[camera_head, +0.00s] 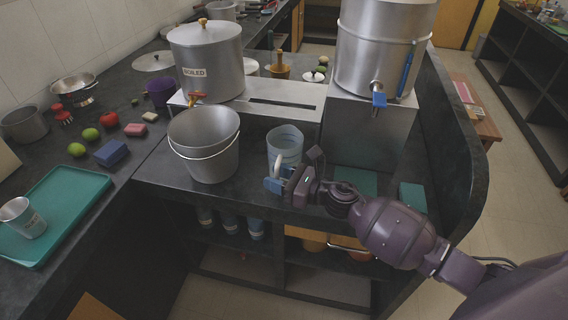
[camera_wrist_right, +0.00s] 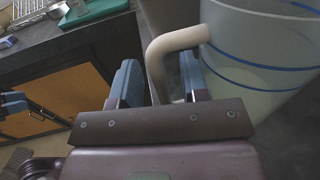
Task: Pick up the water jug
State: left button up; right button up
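The water jug (camera_head: 285,143) is a translucent pale vessel with blue bands. It stands upright on the dark counter, and it also shows in the right wrist view (camera_wrist_right: 262,60). Its pale curved handle (camera_wrist_right: 157,70) faces me. My right gripper (camera_head: 274,181) is at the handle. In the wrist view its two blue fingers (camera_wrist_right: 160,84) stand either side of the handle, apart from it, so it is open. My left gripper is not in the head view. A blue finger-like piece (camera_wrist_right: 13,103) at the wrist view's left edge looks like part of it; its opening is hidden.
Behind are a steel canister (camera_head: 208,62) on a raised platform and a large steel dispenser (camera_head: 383,45) with a blue tap. A teal tray (camera_head: 62,200) lies at left. A dark curved wall (camera_head: 455,140) bounds the right side.

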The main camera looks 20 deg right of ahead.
grip_shut()
jog(key=shift+r, duration=0.1)
